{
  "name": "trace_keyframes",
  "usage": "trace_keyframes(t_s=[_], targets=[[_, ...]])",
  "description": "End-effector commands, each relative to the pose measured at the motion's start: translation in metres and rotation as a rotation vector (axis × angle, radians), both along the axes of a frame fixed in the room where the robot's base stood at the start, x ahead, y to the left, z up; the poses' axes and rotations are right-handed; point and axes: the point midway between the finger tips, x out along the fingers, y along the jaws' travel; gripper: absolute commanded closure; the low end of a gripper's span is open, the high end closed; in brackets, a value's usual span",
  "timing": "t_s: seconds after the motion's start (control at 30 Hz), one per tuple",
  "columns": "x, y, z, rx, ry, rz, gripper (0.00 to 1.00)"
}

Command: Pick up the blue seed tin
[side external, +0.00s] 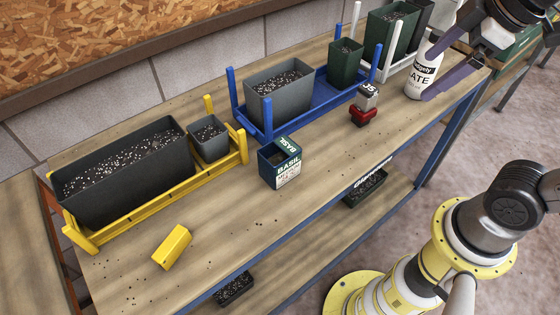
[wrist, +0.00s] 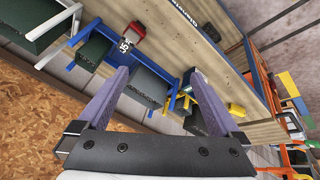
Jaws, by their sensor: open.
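The blue seed tin (side external: 280,164) is a small dark blue square tin marked BASIL, with a pale label. It stands upright on the bench between the yellow rack and the blue rack, nearer the bench's front edge. I cannot make it out clearly in the wrist view. My gripper (side external: 431,76) is at the upper right of the side view, well away from the tin. Its two purple fingers are apart in the wrist view (wrist: 158,72), with nothing held between them.
A white bottle (side external: 420,80) appears beside my fingers in the side view. A red item marked J5 (side external: 364,104) stands right of the tin. The blue rack (side external: 325,97) and yellow rack (side external: 170,190) hold planters; a yellow block (side external: 172,247) lies in front. Bench around the tin's front is clear.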

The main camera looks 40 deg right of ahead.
Motion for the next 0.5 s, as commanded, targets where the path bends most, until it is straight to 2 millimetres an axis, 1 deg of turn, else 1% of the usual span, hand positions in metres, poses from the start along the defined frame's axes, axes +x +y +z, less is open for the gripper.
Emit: trace_keyframes(t_s=[0.03, 0.1, 0.17, 0.23, 0.33, 0.4, 0.5], targets=[[0.017, 0.008, 0.006, -0.029, 0.026, 0.089, 0.0], [0.039, 0.021, 0.011, -0.069, 0.061, 0.22, 0.0], [0.059, 0.035, 0.013, -0.102, 0.093, 0.336, 0.0], [0.083, 0.055, 0.012, -0.137, 0.132, 0.471, 0.0], [0.113, 0.088, 0.001, -0.176, 0.189, 0.644, 0.0], [0.131, 0.114, -0.012, -0.198, 0.228, 0.75, 0.0], [0.148, 0.149, -0.035, -0.217, 0.283, 0.855, 0.0]])
